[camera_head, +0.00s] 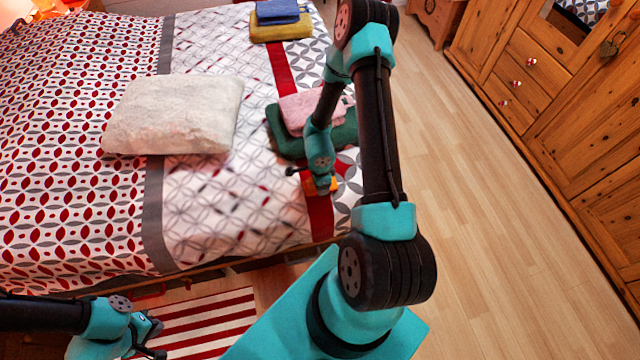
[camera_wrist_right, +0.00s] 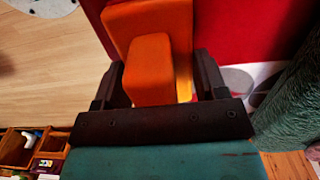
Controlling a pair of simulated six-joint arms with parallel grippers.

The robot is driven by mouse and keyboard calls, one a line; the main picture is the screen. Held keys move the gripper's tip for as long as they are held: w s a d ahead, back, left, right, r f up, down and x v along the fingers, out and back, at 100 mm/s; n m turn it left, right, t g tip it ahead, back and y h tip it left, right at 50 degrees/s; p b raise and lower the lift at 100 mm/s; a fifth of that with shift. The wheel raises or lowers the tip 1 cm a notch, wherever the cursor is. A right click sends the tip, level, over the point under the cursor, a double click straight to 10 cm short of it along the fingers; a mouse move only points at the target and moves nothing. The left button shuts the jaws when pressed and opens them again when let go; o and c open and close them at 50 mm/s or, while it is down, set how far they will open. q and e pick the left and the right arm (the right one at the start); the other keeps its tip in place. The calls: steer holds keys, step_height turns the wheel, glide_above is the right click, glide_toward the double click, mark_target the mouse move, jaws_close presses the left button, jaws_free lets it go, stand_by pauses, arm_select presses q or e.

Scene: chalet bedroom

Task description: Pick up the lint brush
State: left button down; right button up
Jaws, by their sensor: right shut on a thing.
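The lint brush appears to be the orange block-like thing (camera_wrist_right: 152,70) between my right gripper's fingers (camera_wrist_right: 165,85) in the right wrist view. The dark fingers are closed on its sides. In the head view only small orange parts (camera_head: 308,184) show around my right gripper (camera_head: 316,190), over the bed's red stripe. I cannot tell whether the brush touches the bed. My left gripper (camera_head: 155,338) is at the bottom left, over the floor by the bed, with its fingers apart and nothing between them.
The bed (camera_head: 235,210) holds a white pillow (camera_head: 175,115), a pink folded cloth (camera_head: 300,108) on a green one (camera_head: 285,140), and a blue cloth (camera_head: 278,12) on a yellow one (camera_head: 285,30). A wooden wardrobe (camera_head: 560,100) stands right. A striped rug (camera_head: 210,325) lies in front.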

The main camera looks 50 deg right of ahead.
steer(key=shift+r, duration=0.15)
step_height(320, 180, up, 10)
steer(key=shift+f, duration=0.1)
stand_by(0.6)
stand_by(0.4)
